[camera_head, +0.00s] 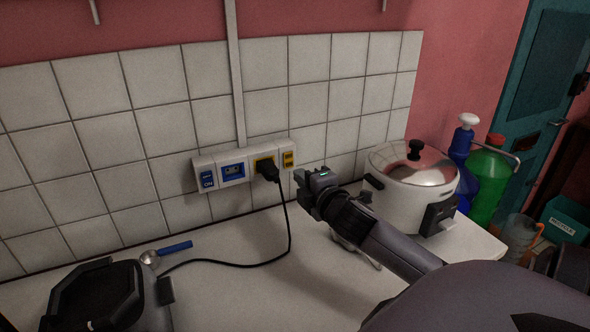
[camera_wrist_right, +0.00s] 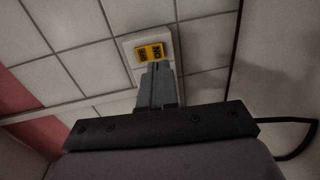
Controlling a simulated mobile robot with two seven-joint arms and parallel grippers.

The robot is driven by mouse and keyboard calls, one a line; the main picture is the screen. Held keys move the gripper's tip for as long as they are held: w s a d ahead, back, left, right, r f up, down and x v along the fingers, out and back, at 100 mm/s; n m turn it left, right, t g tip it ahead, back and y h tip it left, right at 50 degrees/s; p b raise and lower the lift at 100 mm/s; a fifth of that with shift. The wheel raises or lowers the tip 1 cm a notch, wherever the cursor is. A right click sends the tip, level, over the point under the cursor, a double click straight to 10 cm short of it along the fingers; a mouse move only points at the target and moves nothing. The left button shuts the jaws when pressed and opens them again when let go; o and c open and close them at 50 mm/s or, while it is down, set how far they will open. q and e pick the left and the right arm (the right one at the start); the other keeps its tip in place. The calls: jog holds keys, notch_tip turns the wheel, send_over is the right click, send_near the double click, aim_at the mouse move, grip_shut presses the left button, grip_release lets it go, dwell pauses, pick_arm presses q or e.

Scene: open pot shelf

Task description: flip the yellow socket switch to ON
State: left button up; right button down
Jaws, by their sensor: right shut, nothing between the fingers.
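The yellow switch (camera_head: 288,158) is at the right end of a white socket strip on the tiled wall. In the right wrist view the yellow switch (camera_wrist_right: 151,53) shows dark lettering that reads ON on its right part. Which way it is tilted cannot be told. Left of it, the yellow socket (camera_head: 262,159) holds a black plug (camera_head: 268,172). My right gripper (camera_head: 302,178) is shut and empty, just in front of and slightly below the switch. In the right wrist view its fingertips (camera_wrist_right: 157,66) point at the switch's lower edge; contact cannot be told. My left gripper is out of view.
A blue socket (camera_head: 233,170) and blue switch (camera_head: 207,180) are on the strip's left. A black cord runs from the plug along the counter. A lidded cooker (camera_head: 411,180) stands close to my right arm. A black appliance (camera_head: 100,298) and spoon (camera_head: 165,252) are left.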

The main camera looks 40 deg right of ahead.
aim_at(289, 166)
jog(key=shift+x, duration=2.1)
jog(key=shift+w+f+t+b, duration=0.15)
jog(key=shift+f+t+b, duration=0.2)
jog(key=shift+b, duration=0.75)
jog(key=shift+r+p, duration=0.35)
jog(key=shift+f, duration=0.1)
